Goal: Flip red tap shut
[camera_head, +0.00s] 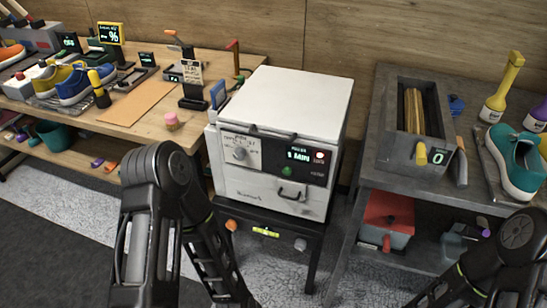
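A red-lidded grey box (389,215) sits on the lower shelf under the grey bench at right. A small red part (386,243) sticks out at its front and looks like a tap lever; its exact setting is too small to tell. Another red-topped upright handle (234,46) stands on the wooden table behind the white machine. I cannot tell for certain which is the tap. My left arm bends in front of the wooden table and runs down out of the picture. My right arm enters at the bottom right corner. Neither gripper's fingertips show.
A white machine (290,95) with a dial and display stands between the two benches. The grey bench (376,150) holds a trough (412,105), bottles and a teal shoe (514,160). Shoes and tools crowd the wooden table (200,135). Grey carpet lies in front.

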